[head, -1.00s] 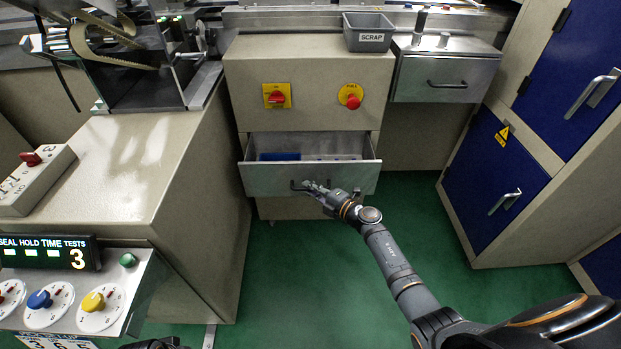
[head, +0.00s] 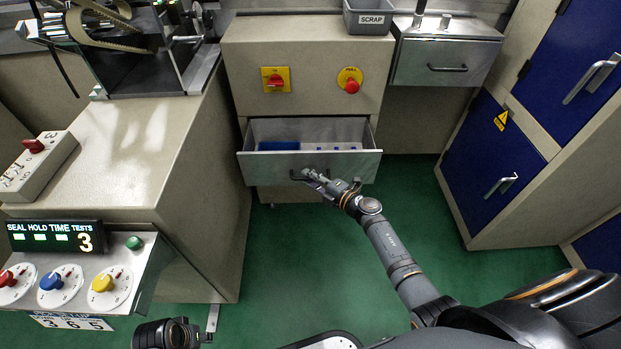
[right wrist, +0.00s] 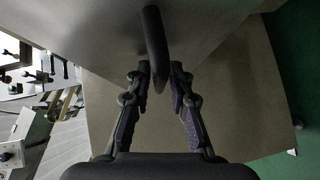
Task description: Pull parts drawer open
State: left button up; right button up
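The parts drawer (head: 230,168) is a grey metal drawer low in the beige cabinet. It stands partly open, with a blue item (head: 278,146) and small blue-marked pieces inside. Its dark bar handle (head: 299,176) is on the front face. My right gripper (head: 314,178) is at this handle. In the right wrist view the handle (right wrist: 155,45) lies between the two fingertips (right wrist: 160,75), which close in on it from both sides. My left gripper (head: 172,334) shows only in part at the bottom left edge, far from the drawer; its fingers are not clear.
A red switch (head: 275,80) and a red button (head: 351,86) are above the drawer. A scrap bin (head: 369,20) and a closed drawer (head: 446,72) are at upper right. Blue cabinet doors (head: 493,150) stand right, a console (head: 75,275) left. Green floor (head: 290,250) before the drawer is clear.

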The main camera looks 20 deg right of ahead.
jog(key=v, duration=1.2)
jog(key=shift+s, duration=0.1)
